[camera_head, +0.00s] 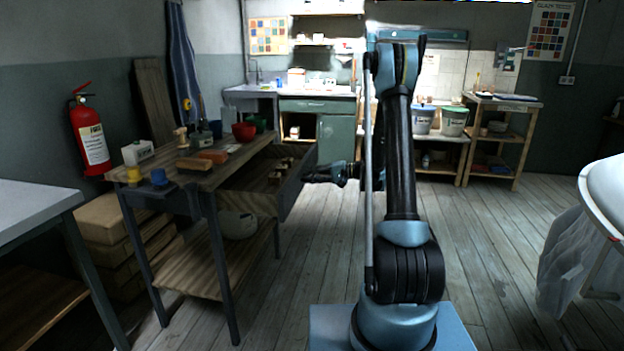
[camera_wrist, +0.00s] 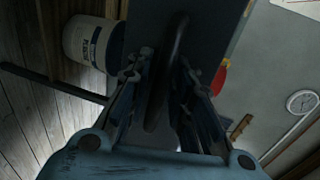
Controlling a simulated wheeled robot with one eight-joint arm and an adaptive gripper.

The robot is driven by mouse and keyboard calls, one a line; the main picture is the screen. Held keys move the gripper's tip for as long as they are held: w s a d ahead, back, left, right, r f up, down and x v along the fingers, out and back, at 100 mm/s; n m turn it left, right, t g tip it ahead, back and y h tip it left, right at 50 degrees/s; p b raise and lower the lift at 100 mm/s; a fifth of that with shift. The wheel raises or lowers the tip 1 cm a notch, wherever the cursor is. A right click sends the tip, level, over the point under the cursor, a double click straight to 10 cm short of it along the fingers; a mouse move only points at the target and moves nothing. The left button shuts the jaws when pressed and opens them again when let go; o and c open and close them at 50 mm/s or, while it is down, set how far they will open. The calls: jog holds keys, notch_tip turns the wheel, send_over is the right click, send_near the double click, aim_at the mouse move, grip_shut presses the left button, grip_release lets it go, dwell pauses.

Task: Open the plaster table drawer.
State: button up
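The plaster table (camera_head: 205,172) is a dark wooden workbench on the left in the head view. Its drawer (camera_head: 290,190) is pulled well out towards the right, and small wooden items show inside. My gripper (camera_head: 312,175) is at the drawer's front face. In the wrist view the dark drawer front (camera_wrist: 215,30) carries a dark curved handle (camera_wrist: 166,95). My gripper's fingers (camera_wrist: 165,62) lie on both sides of the handle and look closed on it. The exact contact is dim.
Blocks, a red bowl (camera_head: 244,131) and small tools stand on the tabletop. A white tub (camera_wrist: 92,42) shows beside the drawer in the wrist view. A white-topped table (camera_head: 30,205) is at lower left, and a white rounded object (camera_head: 605,190) at right. The middle floor is clear.

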jog(key=v, duration=1.2)
jog(key=shift+f, duration=0.15)
jog(key=s+a+r+g+h, duration=0.1)
jog(key=s+r+h, duration=0.3)
jog(key=s, duration=0.6)
jog(key=s+a+r+h, duration=0.2)
jog(key=s+r+h, duration=0.1)
jog(key=s, duration=0.7)
jog(key=s+d+f+n+h, duration=0.1)
jog(key=s+d+f+h, duration=0.1)
jog(key=s, duration=0.6)
jog(key=s+d+f+h, duration=0.3)
jog(key=s+d, duration=0.2)
jog(key=s, duration=0.3)
jog(key=s+d+f+n+h, duration=0.1)
jog(key=s+d+f+h, duration=0.2)
jog(key=s, duration=0.6)
jog(key=shift+d+n, duration=0.3)
jog(key=shift+d, duration=0.05)
